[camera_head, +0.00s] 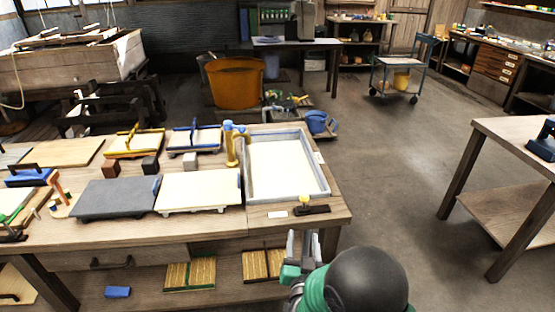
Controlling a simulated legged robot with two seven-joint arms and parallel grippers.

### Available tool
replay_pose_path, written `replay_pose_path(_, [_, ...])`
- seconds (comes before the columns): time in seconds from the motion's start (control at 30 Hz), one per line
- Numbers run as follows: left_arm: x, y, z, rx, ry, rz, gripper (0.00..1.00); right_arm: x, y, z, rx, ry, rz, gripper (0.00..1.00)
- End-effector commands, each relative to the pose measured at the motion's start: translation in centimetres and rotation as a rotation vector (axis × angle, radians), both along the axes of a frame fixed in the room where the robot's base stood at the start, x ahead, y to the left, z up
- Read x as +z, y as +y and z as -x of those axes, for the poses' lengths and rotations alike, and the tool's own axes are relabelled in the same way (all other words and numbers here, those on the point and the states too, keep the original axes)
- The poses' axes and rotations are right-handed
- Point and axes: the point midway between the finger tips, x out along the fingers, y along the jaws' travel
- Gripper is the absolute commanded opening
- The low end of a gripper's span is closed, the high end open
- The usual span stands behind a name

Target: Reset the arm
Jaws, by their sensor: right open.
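My right gripper (303,245) shows at the bottom middle, in front of the workbench's right front corner. Its grey fingers point up and it is open, with nothing seen between the fingers. My green and black right arm is below it at the bottom edge. My left gripper is not in view. The wooden workbench (215,225) fills the left and middle. A grey-rimmed tray (327,187) with a pale filling lies at its right end.
A grey slab (115,198) and a cream board (198,189) lie on the bench. Mould frames stand behind them. Another table (520,135) stands at right. An orange tub (237,84) and a wheeled cart (402,64) are farther back. The floor between the tables is clear.

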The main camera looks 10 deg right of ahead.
Motion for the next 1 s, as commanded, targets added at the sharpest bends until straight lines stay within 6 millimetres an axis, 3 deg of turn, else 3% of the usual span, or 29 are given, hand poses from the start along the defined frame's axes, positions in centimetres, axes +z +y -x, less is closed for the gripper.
replay_pose_path(0.17, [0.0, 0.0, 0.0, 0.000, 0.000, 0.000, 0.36, -1.8, -0.7, 0.5, 0.059, 0.231, -0.030, 0.50])
replay_pose_path(0.27, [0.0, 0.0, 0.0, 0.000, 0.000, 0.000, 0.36, -4.0, -1.3, 3.1, 0.126, 0.477, -0.036, 0.50])
replay_pose_path(0.5, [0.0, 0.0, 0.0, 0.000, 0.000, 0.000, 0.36, -7.2, -3.7, 13.5, 0.230, 0.971, 0.008, 0.50])
replay_pose_path(0.73, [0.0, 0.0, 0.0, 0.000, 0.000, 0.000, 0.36, -7.5, -7.0, 24.1, 0.257, 1.334, 0.059, 0.50])
replay_pose_path(0.8, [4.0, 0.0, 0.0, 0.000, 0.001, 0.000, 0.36, -3.6, -6.8, 23.8, 0.261, 1.332, 0.059, 0.50])
replay_pose_path(1.0, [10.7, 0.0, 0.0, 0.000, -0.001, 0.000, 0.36, 3.0, -6.8, 23.7, 0.261, 1.331, 0.058, 0.50])
